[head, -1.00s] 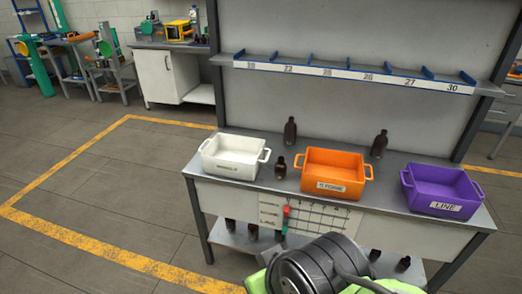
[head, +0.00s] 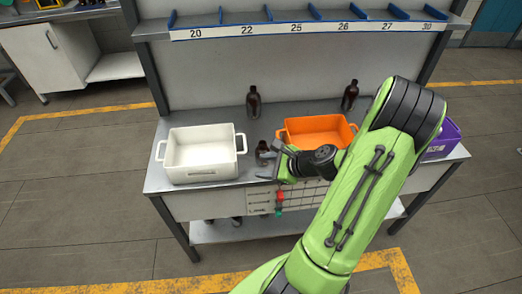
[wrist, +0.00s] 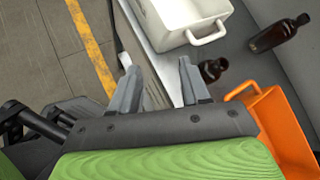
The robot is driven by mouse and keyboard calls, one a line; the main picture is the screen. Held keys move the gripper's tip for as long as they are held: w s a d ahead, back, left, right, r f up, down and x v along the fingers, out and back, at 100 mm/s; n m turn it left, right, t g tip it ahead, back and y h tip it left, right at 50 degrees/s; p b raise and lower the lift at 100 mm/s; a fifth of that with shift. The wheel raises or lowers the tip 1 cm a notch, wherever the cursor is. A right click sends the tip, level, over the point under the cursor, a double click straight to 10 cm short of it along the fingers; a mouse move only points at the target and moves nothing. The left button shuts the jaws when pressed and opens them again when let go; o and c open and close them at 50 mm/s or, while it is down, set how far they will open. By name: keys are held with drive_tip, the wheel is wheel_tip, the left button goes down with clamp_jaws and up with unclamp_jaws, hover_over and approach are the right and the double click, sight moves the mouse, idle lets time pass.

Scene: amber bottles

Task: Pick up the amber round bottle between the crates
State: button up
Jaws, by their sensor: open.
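The amber round bottle (head: 263,154) stands upright on the grey table between the white crate (head: 203,155) and the orange crate (head: 318,131). In the wrist view the bottle (wrist: 213,69) shows just beyond the right fingertip, apart from the fingers. My gripper (head: 272,163) is open and empty, close to the bottle at the table's front side. In the wrist view its two fingers (wrist: 158,82) are spread, with the table's front edge between them. My arm hides part of the orange crate.
Two taller dark bottles stand behind, one at centre (head: 253,102) and one at right (head: 350,96). A purple crate (head: 442,140) is at the right end, partly hidden by my arm. A labelled rail (head: 300,27) runs above the table (head: 165,188).

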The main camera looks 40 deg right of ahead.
sight(265, 147)
drive_tip(key=s+d+f+m+t+h, duration=0.2)
drive_tip(key=s+d+m+t+h, duration=0.15)
drive_tip(key=d+m, duration=0.5)
drive_tip(key=shift+m, duration=0.55)
drive_tip(key=x, duration=0.5)
drive_tip(key=b+x, duration=0.1)
drive_tip(key=x, duration=1)
drive_tip(key=shift+d, duration=0.3)
drive_tip(key=shift+s+r, duration=0.1)
drive_tip(key=shift+s, duration=0.1)
clamp_jaws()
